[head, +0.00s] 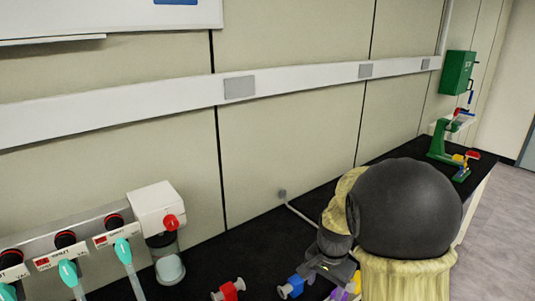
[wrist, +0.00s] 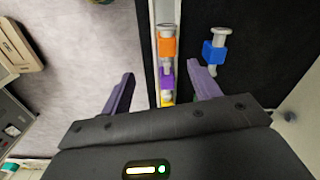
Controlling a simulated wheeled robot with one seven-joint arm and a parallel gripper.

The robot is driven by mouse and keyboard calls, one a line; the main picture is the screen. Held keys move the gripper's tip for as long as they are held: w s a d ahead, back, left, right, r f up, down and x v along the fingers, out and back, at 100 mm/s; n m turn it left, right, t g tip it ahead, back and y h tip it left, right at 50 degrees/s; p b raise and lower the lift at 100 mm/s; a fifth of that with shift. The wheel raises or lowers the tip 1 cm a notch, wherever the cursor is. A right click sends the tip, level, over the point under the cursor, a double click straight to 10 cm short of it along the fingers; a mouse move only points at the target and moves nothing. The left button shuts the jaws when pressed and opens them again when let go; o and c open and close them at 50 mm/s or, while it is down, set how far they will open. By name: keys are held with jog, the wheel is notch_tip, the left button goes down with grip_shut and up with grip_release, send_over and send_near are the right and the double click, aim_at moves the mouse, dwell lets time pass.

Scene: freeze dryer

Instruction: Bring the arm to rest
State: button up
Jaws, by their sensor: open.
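My gripper (wrist: 161,80) is open in the wrist view, its two purple fingers spread apart with nothing held between them. It hangs over the bench's front edge. An orange piece with a grey peg (wrist: 166,45) and a purple piece (wrist: 166,76) show beyond and between the fingers. A blue piece with a grey peg (wrist: 214,48) lies just past the right finger. In the head view my dark arm covers part of the bench, and the fingertips cannot be made out clearly.
The black bench (head: 265,240) runs along the wall. The freeze dryer's manifold with teal hoses (head: 68,270) and a white unit with a red knob (head: 157,210) stand at left. A red piece (head: 228,290) lies in front. A green stand (head: 445,135) is at the far end.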

jog(key=s+n+t, duration=0.2)
jog(key=s+n, duration=0.6)
jog(key=s, duration=0.3)
jog(key=shift+s+a+r+n, duration=0.25)
jog(key=shift+s+r+n, duration=0.05)
jog(key=shift+r, duration=0.15)
